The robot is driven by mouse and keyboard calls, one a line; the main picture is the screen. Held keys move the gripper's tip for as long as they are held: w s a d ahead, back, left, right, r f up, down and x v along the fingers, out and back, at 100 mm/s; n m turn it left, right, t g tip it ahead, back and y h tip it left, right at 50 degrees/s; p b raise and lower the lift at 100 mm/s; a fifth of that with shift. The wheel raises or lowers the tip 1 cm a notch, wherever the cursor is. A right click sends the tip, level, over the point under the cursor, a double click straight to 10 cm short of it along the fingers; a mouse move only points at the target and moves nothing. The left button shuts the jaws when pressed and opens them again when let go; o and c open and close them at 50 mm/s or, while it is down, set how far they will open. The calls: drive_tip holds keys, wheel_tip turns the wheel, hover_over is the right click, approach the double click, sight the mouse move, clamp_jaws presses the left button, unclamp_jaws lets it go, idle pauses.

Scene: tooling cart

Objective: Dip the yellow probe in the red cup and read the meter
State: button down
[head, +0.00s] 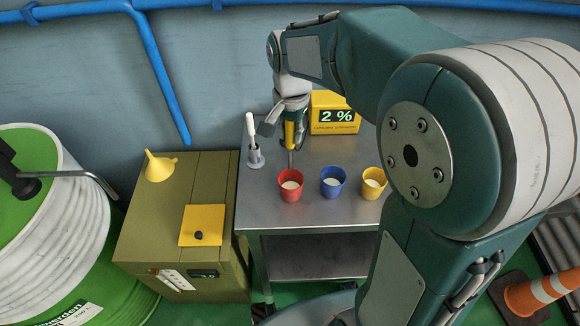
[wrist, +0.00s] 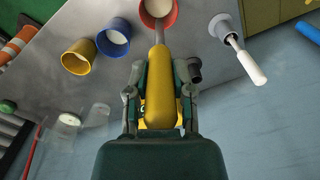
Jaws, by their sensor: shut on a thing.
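My gripper (head: 290,108) is shut on the yellow probe (head: 290,133), which hangs upright with its grey tip down. In the head view the tip appears just above or at the far rim of the red cup (head: 290,186). In the wrist view the probe (wrist: 158,88) points toward the red cup (wrist: 164,14), and its tip overlaps the cup opening; I cannot tell whether it is in the liquid. The cup holds pale liquid.
A blue cup (head: 332,182) and a yellow cup (head: 373,183) stand right of the red one. A white stick in a grey holder (head: 255,157) stands at left. An olive cabinet (head: 175,225) with a yellow funnel (head: 158,166) adjoins the cart (head: 260,209). The cart's front strip is clear.

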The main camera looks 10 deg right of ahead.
drive_tip(key=shift+r, duration=0.1)
idle(0.5)
drive_tip(key=shift+r, duration=1.95)
